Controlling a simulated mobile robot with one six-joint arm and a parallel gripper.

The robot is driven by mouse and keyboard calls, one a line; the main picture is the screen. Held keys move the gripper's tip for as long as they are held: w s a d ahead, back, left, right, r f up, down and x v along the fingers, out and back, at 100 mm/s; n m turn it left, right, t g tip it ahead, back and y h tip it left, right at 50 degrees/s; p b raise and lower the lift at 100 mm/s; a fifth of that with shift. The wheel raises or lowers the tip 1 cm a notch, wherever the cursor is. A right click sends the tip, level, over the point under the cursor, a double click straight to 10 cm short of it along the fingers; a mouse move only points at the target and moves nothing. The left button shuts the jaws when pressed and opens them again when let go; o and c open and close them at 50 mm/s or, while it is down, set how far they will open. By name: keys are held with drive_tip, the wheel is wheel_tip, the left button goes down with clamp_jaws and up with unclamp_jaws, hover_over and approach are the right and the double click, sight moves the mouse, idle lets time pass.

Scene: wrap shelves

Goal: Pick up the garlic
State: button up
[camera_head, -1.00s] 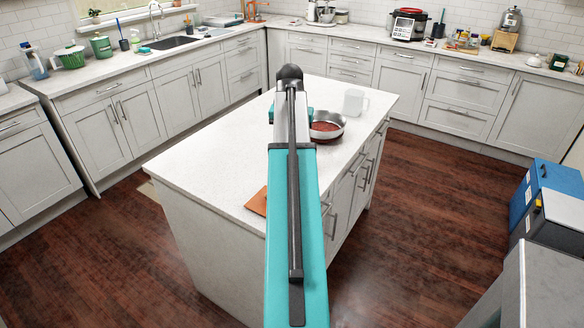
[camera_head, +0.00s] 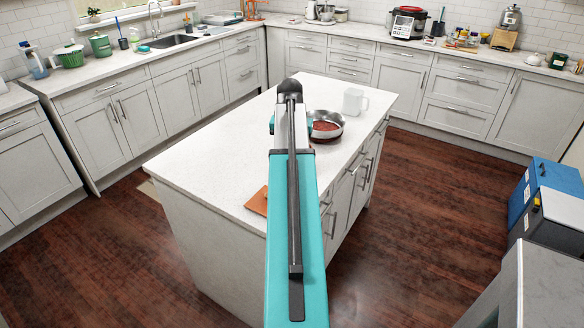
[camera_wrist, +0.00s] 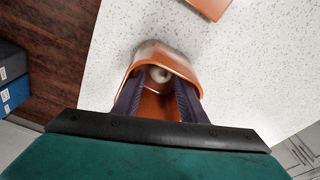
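A pale round thing, likely the garlic (camera_wrist: 160,74), sits inside an orange-brown container (camera_wrist: 178,60) on the white speckled island top in the wrist view. My gripper (camera_wrist: 160,98) is open, with its two dark fingers pointing at the container, one to each side of its near part. The garlic shows beyond and between the fingertips; I cannot tell whether the fingers touch the container. In the head view my arm hides the garlic, the container and the fingers.
That piece also shows at the top of the wrist view (camera_wrist: 211,6). The island's left part is clear.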

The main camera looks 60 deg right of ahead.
drive_tip(key=shift+w+d+f+p, duration=0.15)
drive_tip(key=shift+f+p, duration=0.2)
drive_tip(key=shift+f, duration=0.75)
drive_tip(key=shift+w+d+f+p, duration=0.1)
drive_tip(key=shift+f+p, duration=0.2)
drive_tip(key=shift+f, duration=0.75)
drive_tip(key=shift+s, duration=0.1)
drive_tip(key=shift+c, duration=0.4)
drive_tip(key=c, duration=0.6)
